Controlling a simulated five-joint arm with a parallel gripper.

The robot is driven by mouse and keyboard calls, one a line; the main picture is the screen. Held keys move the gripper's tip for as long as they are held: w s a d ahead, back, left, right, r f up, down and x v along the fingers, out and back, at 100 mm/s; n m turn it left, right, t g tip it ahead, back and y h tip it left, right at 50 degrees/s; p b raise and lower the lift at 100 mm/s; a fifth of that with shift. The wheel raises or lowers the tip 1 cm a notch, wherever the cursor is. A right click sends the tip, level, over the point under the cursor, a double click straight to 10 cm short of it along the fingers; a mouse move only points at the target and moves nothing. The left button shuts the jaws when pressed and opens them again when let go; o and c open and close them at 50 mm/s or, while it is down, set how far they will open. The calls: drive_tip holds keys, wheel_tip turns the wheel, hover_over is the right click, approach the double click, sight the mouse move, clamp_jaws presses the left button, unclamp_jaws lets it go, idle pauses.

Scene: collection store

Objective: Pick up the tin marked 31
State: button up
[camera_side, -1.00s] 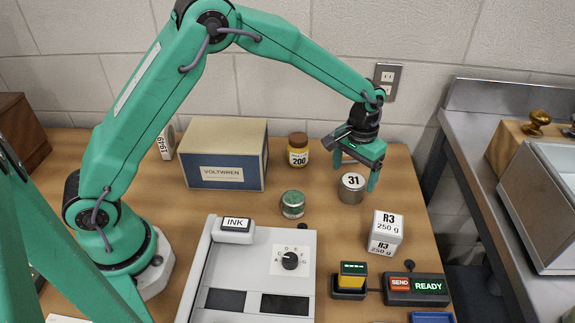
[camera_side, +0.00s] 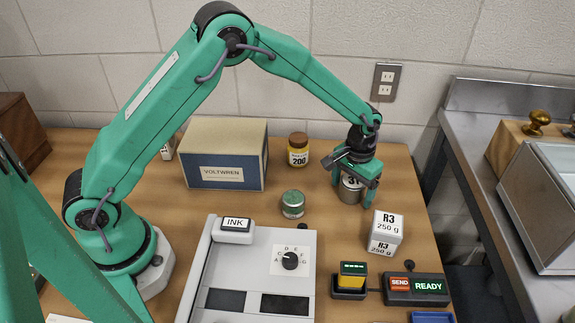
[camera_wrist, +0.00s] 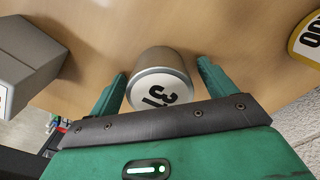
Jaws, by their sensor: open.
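The tin marked 31 (camera_side: 349,192) is a small metal cylinder with a white lid, standing upright on the wooden table at the right. My gripper (camera_side: 353,192) is over it, fingers pointing down on either side. In the wrist view the tin (camera_wrist: 161,78) sits between the two green fingertips of my gripper (camera_wrist: 160,80). Gaps show between the tin and both fingers, so my gripper is open around it. The gripper hides part of the lid in the side view.
A white R3 box (camera_side: 385,233) stands close in front and right of the tin. A yellow jar marked 200 (camera_side: 298,152) is behind left, and a green-lidded tin (camera_side: 293,204) is to the left. A large VOLTWREN box (camera_side: 222,160) stands farther left.

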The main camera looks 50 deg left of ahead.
sight(354, 181)
drive_tip(key=c, duration=1.1)
drive_tip(key=shift+r, duration=0.1)
drive_tip(key=shift+r, duration=0.4)
wheel_tip(354, 181, up, 3)
drive_tip(key=shift+r, duration=0.1)
drive_tip(key=s+d+r, duration=0.6)
drive_tip(key=s+d, duration=0.2)
drive_tip(key=shift+s+r, duration=0.3)
drive_tip(key=shift+r, duration=0.1)
